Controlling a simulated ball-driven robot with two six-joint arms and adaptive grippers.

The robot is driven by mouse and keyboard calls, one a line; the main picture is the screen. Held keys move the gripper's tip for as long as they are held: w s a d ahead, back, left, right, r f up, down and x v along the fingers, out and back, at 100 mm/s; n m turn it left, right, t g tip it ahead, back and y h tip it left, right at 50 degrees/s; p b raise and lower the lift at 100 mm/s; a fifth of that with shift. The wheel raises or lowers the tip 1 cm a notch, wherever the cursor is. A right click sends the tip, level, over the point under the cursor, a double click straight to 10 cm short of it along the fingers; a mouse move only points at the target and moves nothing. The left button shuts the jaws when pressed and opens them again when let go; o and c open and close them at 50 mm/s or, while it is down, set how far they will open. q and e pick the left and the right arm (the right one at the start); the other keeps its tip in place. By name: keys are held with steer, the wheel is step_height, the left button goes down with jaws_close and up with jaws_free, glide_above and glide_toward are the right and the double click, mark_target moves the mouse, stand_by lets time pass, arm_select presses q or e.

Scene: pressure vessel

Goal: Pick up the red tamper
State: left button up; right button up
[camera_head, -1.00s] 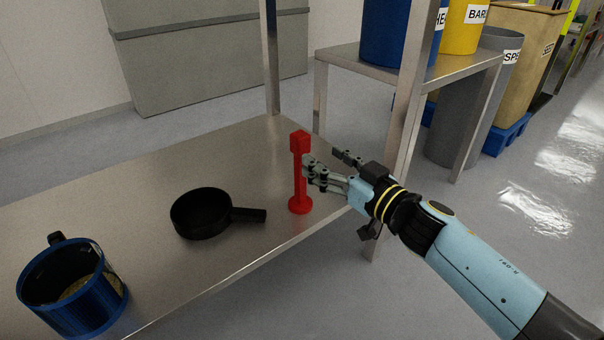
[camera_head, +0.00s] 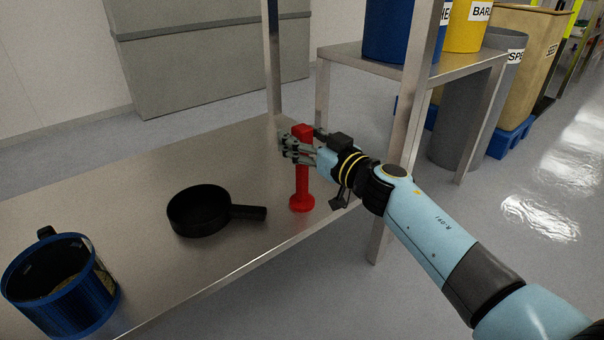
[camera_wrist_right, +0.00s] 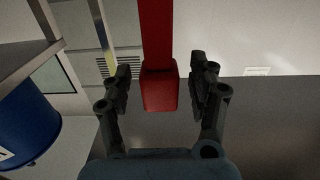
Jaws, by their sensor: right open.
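The red tamper (camera_head: 302,187) stands upright on the steel table, on its round foot with its square head up. My right gripper (camera_head: 294,148) is at the upper part of the tamper, with its fingers reaching past it. In the right wrist view the tamper (camera_wrist_right: 160,88) is between the two open fingers of the right gripper (camera_wrist_right: 160,85), with a gap on each side. The far finger is partly hidden by the tamper in the head view. My left gripper is not in view.
A black pan (camera_head: 198,211) lies on the steel table (camera_head: 150,262) left of the tamper, its handle pointing toward it. A blue mug-like pot (camera_head: 62,283) stands at the near left. A steel post (camera_head: 407,110) rises behind my right arm.

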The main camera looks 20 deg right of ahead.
steer(key=shift+c, duration=0.2)
jaws_close()
steer(key=shift+r, duration=0.15)
stand_by(0.4)
